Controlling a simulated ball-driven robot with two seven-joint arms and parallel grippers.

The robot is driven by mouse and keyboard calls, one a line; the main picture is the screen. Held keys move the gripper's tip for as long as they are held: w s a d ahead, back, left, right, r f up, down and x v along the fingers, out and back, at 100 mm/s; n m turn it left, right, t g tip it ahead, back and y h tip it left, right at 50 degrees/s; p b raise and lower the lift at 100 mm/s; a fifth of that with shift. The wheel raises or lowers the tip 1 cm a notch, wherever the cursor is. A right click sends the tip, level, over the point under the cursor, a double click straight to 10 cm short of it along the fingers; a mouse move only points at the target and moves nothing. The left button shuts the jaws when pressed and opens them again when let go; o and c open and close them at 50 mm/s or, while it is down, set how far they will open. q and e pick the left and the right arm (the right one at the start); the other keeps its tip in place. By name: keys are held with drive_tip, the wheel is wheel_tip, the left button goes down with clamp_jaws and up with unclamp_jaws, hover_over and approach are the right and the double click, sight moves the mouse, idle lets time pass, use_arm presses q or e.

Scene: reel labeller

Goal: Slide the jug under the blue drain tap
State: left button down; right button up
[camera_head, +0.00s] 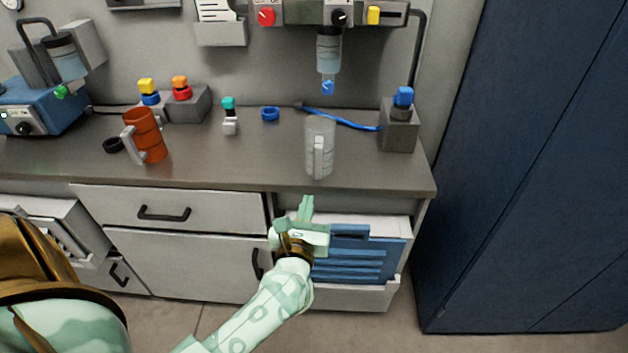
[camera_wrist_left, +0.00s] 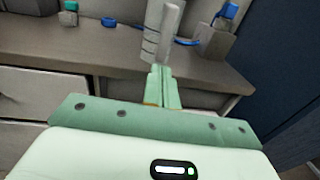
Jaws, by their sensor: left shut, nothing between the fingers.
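The clear jug (camera_head: 320,148) stands upright on the counter near its front edge, its pale handle facing me. The blue drain tap (camera_head: 327,88) hangs under a clear cylinder, above and behind the jug. My left gripper (camera_head: 306,207) is shut and empty, in front of the counter edge and just below the jug. In the left wrist view the shut fingers (camera_wrist_left: 162,86) point at the jug's handle (camera_wrist_left: 164,32), with the jug partly behind them. I cannot tell from these views whether they touch it. My right gripper is not in view.
An orange jug (camera_head: 150,136) stands further left on the counter (camera_head: 200,168). A blue hose (camera_head: 340,118) runs behind the clear jug to a grey block (camera_head: 399,128). An open drawer with blue folders (camera_head: 352,262) is below.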

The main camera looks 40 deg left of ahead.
sight(315, 171)
use_arm(q)
drive_tip(key=x, duration=0.8)
drive_tip(key=shift+w+b, duration=0.15)
drive_tip(key=shift+b, duration=0.25)
drive_tip(key=shift+a, duration=0.1)
drive_tip(key=shift+w+a, duration=0.1)
drive_tip(key=shift+w, duration=0.2)
drive_tip(key=b+x, duration=0.3)
drive_tip(key=x, duration=1.1)
drive_tip(key=shift+w+a+f+b, duration=0.15)
drive_tip(key=shift+w+f+b, duration=0.05)
drive_tip(key=shift+b, duration=0.1)
drive_tip(key=shift+w+a+r, duration=0.15)
drive_tip(key=shift+w+a, duration=0.05)
drive_tip(key=shift+w, duration=0.2)
